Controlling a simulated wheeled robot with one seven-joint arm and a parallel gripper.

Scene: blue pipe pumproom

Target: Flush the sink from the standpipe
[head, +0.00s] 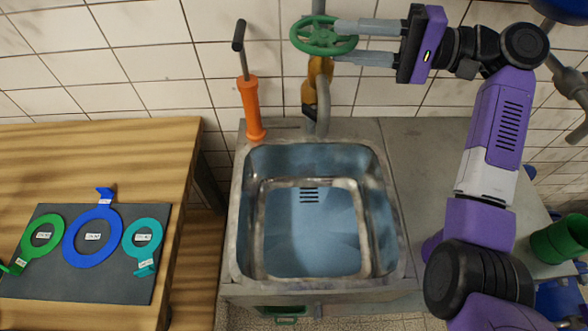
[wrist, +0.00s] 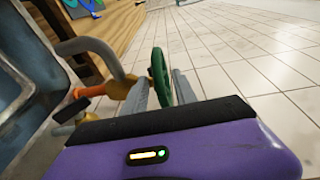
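The standpipe is a grey pipe at the wall with a brass valve body (head: 309,90). Its grey curved spout (head: 323,98) points down at the back of the steel sink (head: 238,215). A green handwheel (head: 305,36) sits above the brass body and also shows nearly edge-on in the wrist view (wrist: 157,70). My gripper (head: 338,42) reaches in from the right, its two fingers spread on either side of the handwheel's right part. In the wrist view the wheel lies between the fingers (wrist: 164,86). Contact cannot be told. No running water shows.
An orange cylinder with a black-handled rod (head: 250,106) stands at the sink's back left. A wooden table (head: 150,150) at left carries a dark mat (head: 130,292) with several coloured tagged rings. A green container (head: 560,240) stands at right. The tiled wall is close behind.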

